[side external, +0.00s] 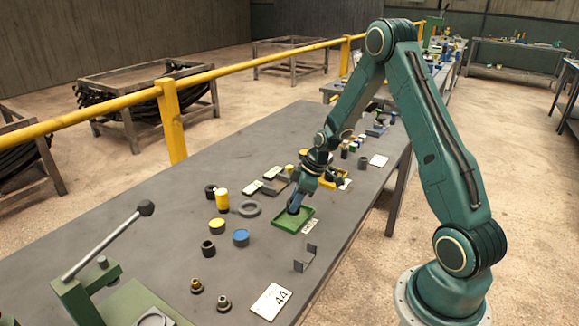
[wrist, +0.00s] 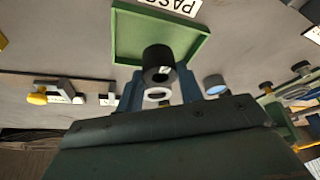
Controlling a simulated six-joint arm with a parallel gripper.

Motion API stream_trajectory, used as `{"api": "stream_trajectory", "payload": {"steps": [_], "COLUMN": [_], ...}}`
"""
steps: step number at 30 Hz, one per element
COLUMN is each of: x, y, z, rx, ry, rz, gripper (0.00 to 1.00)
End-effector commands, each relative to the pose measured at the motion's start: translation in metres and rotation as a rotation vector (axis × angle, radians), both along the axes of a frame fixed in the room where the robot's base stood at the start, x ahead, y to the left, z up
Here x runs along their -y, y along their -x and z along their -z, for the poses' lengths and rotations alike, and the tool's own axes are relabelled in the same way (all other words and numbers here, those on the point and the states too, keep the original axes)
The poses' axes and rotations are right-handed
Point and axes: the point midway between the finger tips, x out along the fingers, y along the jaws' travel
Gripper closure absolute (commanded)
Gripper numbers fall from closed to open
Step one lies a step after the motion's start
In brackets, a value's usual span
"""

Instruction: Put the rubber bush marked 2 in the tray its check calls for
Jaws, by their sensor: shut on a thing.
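A black rubber bush (wrist: 158,62) is held between the blue fingers of my gripper (wrist: 160,84) in the wrist view. A small pale mark shows on it, too small to read, and a white ring shows at its near end. My gripper (side external: 295,208) is shut on it, over the green tray (side external: 281,225) in the side view. The green tray also shows in the wrist view (wrist: 128,35), beyond the bush, with a label reading PASS (wrist: 168,7) at its edge. I cannot tell whether the bush touches the tray floor. A yellow tray (side external: 341,184) lies behind my wrist, partly hidden.
Black bushes (side external: 208,248), a yellow cylinder (side external: 222,200), a grey ring (side external: 249,208) and a blue-topped cylinder (side external: 241,237) stand left of the green tray. A metal bracket (side external: 305,259) and a card marked 44 (side external: 271,301) lie nearer. A lever press (side external: 95,285) stands at the front left.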

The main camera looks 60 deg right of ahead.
Motion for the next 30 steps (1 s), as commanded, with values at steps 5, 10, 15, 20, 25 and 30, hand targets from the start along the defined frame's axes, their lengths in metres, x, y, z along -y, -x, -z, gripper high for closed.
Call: {"api": "stream_trajectory", "payload": {"steps": [5, 10, 15, 20, 25, 30], "x": [0.000, 0.000, 0.000, 0.000, 0.000, 0.000], "y": [0.000, 0.000, 0.000, 0.000, 0.000, 0.000], "z": [0.019, 0.024, 0.024, 0.026, 0.027, 0.027], "rx": [-0.001, 0.001, 0.001, 0.001, 0.000, 0.000], "ry": [-0.001, 0.000, 0.000, -0.001, 0.000, 0.000], "rz": [0.001, 0.000, 0.000, 0.000, 0.000, 0.000], "gripper": [0.90, 0.90, 0.90, 0.90, 0.41, 0.41]}}
